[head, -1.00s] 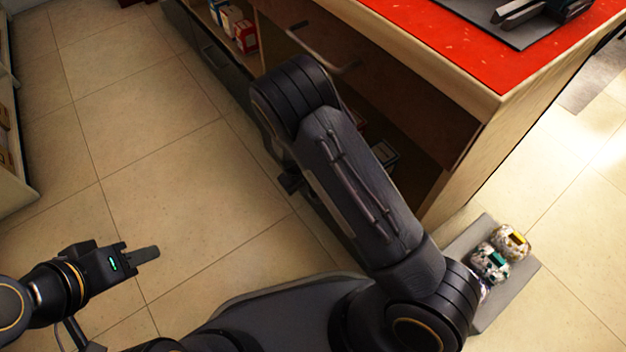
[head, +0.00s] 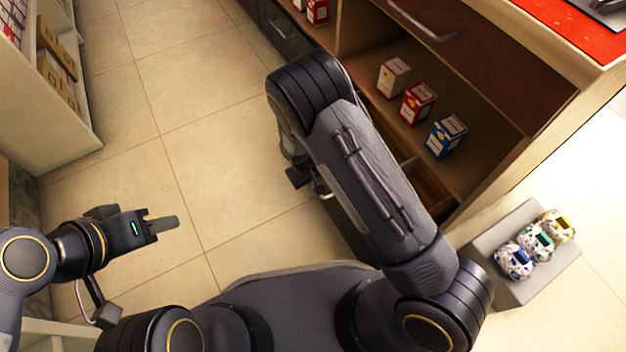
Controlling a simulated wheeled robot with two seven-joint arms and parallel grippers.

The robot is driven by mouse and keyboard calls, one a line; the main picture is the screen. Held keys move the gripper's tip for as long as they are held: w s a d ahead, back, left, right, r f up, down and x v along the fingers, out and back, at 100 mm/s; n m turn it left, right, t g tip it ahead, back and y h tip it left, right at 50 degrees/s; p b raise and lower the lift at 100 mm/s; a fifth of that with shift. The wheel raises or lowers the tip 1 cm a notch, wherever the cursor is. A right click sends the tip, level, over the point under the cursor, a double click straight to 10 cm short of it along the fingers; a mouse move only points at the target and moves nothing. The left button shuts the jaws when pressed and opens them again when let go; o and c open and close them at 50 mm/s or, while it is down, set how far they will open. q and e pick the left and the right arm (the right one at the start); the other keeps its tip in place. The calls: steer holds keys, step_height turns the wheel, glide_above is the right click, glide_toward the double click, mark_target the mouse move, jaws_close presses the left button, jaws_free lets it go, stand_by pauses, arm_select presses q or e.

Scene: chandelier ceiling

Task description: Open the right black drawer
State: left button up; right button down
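The right black drawer (head: 346,228) is low in the wooden counter, mostly hidden behind my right arm. A bit of its dark front and a silver handle piece (head: 322,190) show at the arm's left edge. A wooden recess (head: 428,187) shows right of the arm; it may be the drawer's inside, but I cannot tell how far out it is. My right gripper (head: 298,178) is nearly all hidden under the forearm, close to the handle; its grip cannot be seen. My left gripper (head: 163,225) is over bare floor at left, seen edge-on, away from the drawer.
Another black drawer (head: 283,32) is further back. A brown upper panel with a handle (head: 425,24) is above the shelf, which holds several small boxes (head: 417,104). A grey block (head: 512,285) with patterned items stands at right. Shelves (head: 55,100) are at left; the floor between is clear.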

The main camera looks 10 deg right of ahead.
steer(key=shift+s+a, duration=0.1)
steer(key=shift+a, duration=0.1)
steer(key=c, duration=1.5)
jaws_free()
steer(key=shift+r, duration=0.1)
step_height(320, 180, up, 8)
steer(key=a+p, duration=0.1)
steer(key=p, duration=0.2)
steer(key=shift+s+a+f, duration=0.15)
steer(key=shift+s+f, duration=0.1)
